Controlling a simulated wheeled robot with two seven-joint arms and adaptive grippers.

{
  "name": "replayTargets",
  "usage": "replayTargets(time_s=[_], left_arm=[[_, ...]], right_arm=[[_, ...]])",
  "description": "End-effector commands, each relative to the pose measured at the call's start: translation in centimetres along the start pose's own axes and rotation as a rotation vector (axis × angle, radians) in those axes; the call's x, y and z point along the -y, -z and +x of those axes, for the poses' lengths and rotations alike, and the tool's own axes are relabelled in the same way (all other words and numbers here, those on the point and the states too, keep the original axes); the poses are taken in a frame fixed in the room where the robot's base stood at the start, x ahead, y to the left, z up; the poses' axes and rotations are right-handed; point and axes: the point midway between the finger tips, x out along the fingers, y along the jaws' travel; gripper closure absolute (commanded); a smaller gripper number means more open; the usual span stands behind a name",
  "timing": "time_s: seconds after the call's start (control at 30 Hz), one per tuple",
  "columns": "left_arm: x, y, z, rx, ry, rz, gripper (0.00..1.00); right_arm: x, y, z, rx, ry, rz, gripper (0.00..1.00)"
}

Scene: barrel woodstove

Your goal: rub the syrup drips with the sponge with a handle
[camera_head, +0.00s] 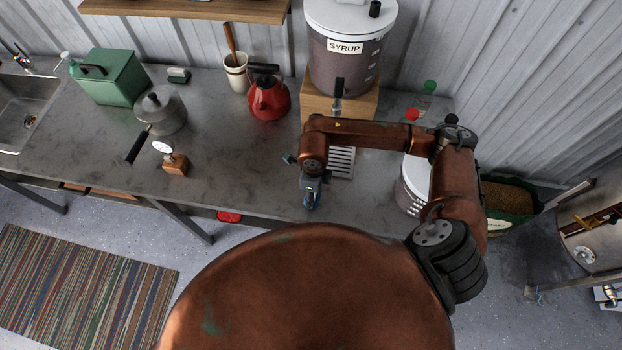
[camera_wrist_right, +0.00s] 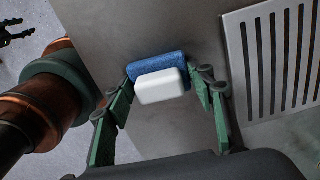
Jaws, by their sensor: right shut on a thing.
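The sponge with a handle, a blue pad with a white block-shaped handle, is between the green fingers of my right gripper (camera_wrist_right: 163,88) in the right wrist view. Its blue pad (camera_wrist_right: 150,64) faces the grey worktop (camera_head: 235,165); I cannot tell whether it touches. In the head view my right gripper (camera_head: 311,188) is over the worktop's front part, just left of and in front of the slatted drip tray (camera_head: 341,162). No syrup drips can be made out; the arm and sponge cover part of the worktop. A dark pronged part (camera_wrist_right: 15,33) at the wrist view's upper left may be my left gripper.
The syrup container (camera_head: 345,55) stands on a wooden block (camera_head: 362,103) behind the tray. A red kettle (camera_head: 268,98), a grey pot (camera_head: 162,110) and a small wooden-based gauge (camera_head: 174,163) stand left. Worktop between gauge and gripper is clear.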

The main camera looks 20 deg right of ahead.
Motion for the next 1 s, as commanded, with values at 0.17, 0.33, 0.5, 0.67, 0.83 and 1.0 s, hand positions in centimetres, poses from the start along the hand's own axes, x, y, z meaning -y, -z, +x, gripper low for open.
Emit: replayTargets(time_s=[0.17, 0.33, 0.5, 0.67, 0.83, 1.0], left_arm=[[0.0, 0.2, -1.1, -0.002, 0.0, 0.0, 0.6], [0.0, 0.0, -1.9, 0.001, 0.0, -0.001, 0.6], [0.0, 0.1, -2.5, 0.001, 0.0, -0.001, 0.6], [0.1, 0.2, -3.1, 0.0, 0.0, -0.001, 0.6], [0.1, 0.3, -3.4, -0.001, 0.0, -0.001, 0.6], [0.1, 0.3, -3.3, -0.001, 0.0, 0.0, 0.6]], right_arm=[[0.0, -0.3, -3.0, -0.002, 0.003, -0.009, 0.77], [0.0, -0.5, -4.5, -0.001, 0.002, -0.013, 0.77], [0.0, -0.5, -6.0, -0.001, 0.003, -0.014, 0.77], [0.0, -0.5, -7.5, -0.001, 0.002, -0.015, 0.77], [-0.1, -0.5, -8.1, -0.002, 0.002, -0.015, 0.77], [-0.1, -0.5, -8.1, -0.002, 0.002, -0.015, 0.77]])
